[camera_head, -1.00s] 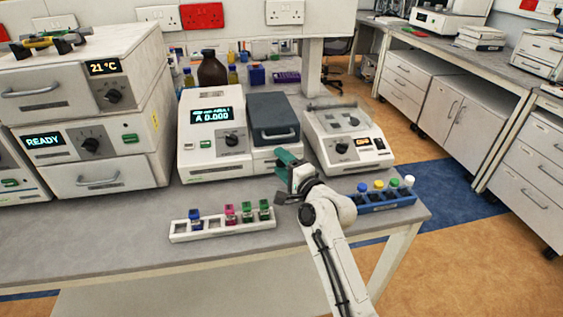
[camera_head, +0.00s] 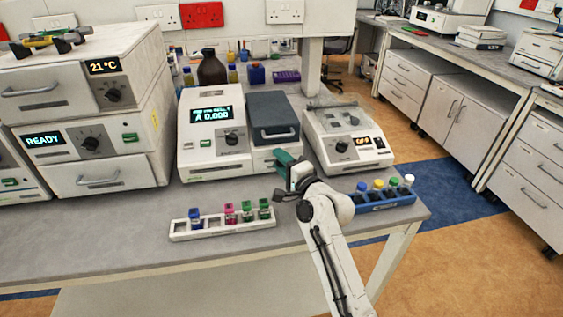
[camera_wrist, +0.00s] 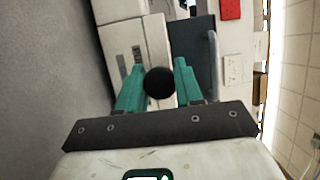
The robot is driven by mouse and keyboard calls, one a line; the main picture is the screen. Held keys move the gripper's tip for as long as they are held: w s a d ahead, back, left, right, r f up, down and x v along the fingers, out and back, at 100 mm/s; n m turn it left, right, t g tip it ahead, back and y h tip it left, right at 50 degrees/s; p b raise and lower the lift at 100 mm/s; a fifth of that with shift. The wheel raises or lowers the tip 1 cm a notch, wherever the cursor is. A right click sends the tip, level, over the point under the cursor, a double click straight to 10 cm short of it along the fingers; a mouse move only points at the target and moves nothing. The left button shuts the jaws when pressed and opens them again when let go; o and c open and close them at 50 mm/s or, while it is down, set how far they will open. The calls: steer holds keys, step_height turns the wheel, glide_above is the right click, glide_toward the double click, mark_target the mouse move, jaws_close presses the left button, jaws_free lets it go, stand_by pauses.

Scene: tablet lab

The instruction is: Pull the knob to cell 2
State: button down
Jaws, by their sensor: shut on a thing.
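The spectrophotometer (camera_head: 205,148) is a white bench instrument with a lit display (camera_head: 211,115) reading A 0.000; the small line above is too blurred to read surely. Its round black knob (camera_wrist: 159,83) shows in the wrist view between the two teal fingers of my gripper (camera_wrist: 159,76). My gripper is shut on the knob at the instrument's front, below the grey lid. In the head view my gripper (camera_head: 283,161) hides the knob and its rod.
A white rack (camera_head: 222,229) with several coloured-capped cuvettes stands in front of the instrument. A blue rack (camera_head: 385,203) of capped vials is right of my wrist. Another white device (camera_head: 346,140) stands to the right. The bench's front left is clear.

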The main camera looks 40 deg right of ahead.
steer(key=s+a+p, duration=0.2)
steer(key=s, duration=0.1)
steer(key=shift+a+p, duration=0.1)
steer(key=shift+p, duration=0.25)
steer(key=shift+f, duration=0.1)
steer(key=c, duration=0.8)
jaws_free()
steer(key=shift+c, duration=0.2)
steer(key=shift+s, duration=0.15)
steer(key=b+v, duration=0.1)
steer(key=v, duration=0.8)
steer(key=shift+v, duration=0.8)
